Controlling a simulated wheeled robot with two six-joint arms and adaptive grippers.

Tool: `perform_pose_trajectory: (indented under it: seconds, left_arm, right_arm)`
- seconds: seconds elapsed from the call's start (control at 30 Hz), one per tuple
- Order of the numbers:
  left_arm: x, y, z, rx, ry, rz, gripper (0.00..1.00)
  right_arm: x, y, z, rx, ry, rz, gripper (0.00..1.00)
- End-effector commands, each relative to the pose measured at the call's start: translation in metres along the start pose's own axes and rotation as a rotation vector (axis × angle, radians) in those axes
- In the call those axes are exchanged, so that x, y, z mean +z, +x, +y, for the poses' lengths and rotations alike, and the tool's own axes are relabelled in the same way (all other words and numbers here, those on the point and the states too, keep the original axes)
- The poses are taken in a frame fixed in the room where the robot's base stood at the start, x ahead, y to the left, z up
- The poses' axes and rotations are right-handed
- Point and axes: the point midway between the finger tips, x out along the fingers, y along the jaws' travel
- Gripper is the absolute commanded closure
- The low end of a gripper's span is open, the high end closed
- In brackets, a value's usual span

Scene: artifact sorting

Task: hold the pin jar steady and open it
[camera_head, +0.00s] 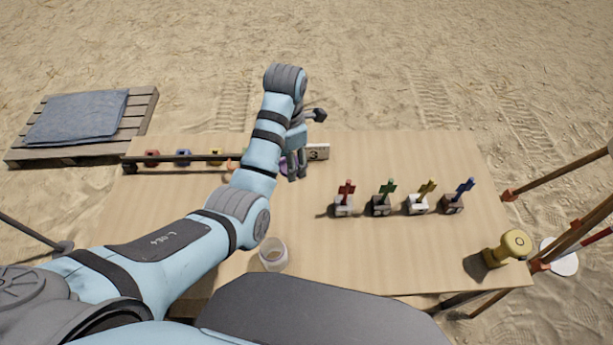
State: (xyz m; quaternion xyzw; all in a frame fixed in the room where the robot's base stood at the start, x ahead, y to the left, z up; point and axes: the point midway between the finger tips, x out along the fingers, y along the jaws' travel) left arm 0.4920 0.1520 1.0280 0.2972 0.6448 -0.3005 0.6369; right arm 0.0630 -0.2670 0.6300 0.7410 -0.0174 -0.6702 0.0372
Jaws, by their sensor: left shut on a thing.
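A small pale, see-through jar (273,262) stands upright at the table's near edge, below my left forearm. No lid shows on it, and I cannot tell what is inside. My left arm reaches over the table to its far middle, well beyond this jar. My left gripper (295,170) points down there, beside a white card marked 3 (318,152). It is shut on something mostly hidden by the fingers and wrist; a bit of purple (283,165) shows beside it. My right gripper is not in view.
A dark rail with several coloured pieces (183,157) runs along the far left. Several small blocks with coloured keys (382,203) stand in a row at right. A yellow knobbed object (508,248) stands at the right corner. The table (385,255) is clear at centre front.

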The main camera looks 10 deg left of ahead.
Motion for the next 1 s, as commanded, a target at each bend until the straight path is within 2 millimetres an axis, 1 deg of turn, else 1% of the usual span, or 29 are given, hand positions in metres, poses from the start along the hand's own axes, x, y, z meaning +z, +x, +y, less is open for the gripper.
perform_pose_trajectory:
  seconds: [0.07,0.17,0.2,0.23,0.27,0.3,0.4,0.43,0.5,0.57,0.7,0.77,0.83,1.0]
  left_arm:
    - [-0.002,0.018,-0.001,0.000,-0.007,0.000,1.00]
    - [0.001,0.057,-0.003,-0.002,0.000,-0.001,1.00]
    - [0.002,0.074,-0.004,-0.002,0.002,-0.001,1.00]
    - [0.001,0.084,-0.004,-0.004,0.004,0.002,1.00]
    - [0.001,0.091,-0.005,-0.006,0.005,0.004,1.00]
    - [0.002,0.104,-0.005,-0.006,0.006,0.003,1.00]
    - [0.002,0.136,-0.004,-0.004,0.006,0.002,1.00]
    - [0.002,0.143,-0.004,-0.003,0.005,0.002,1.00]
    - [0.002,0.155,-0.004,-0.002,0.005,0.000,1.00]
    - [0.002,0.162,-0.003,-0.001,0.004,0.000,1.00]
    - [0.002,0.191,-0.003,-0.002,0.004,-0.001,1.00]
    - [0.002,0.200,-0.003,-0.002,0.003,-0.001,1.00]
    - [0.002,0.203,-0.003,-0.001,0.002,-0.003,1.00]
    - [0.002,0.202,-0.003,-0.001,0.002,-0.003,1.00]
  right_arm:
    - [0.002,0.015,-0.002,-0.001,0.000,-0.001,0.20]
    - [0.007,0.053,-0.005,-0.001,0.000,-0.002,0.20]
    - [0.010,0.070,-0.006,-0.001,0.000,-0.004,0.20]
    - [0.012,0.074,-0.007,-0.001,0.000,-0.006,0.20]
    - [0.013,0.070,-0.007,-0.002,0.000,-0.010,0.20]
    - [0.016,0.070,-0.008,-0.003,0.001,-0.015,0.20]
    - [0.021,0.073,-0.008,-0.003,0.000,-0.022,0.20]
    - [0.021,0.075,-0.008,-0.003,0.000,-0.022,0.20]
    - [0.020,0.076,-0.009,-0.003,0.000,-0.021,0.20]
    - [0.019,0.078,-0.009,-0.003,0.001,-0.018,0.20]
    - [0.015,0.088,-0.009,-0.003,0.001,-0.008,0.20]
    - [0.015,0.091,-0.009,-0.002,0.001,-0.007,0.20]
    - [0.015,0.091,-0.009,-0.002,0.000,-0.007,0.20]
    - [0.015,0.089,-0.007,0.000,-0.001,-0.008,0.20]
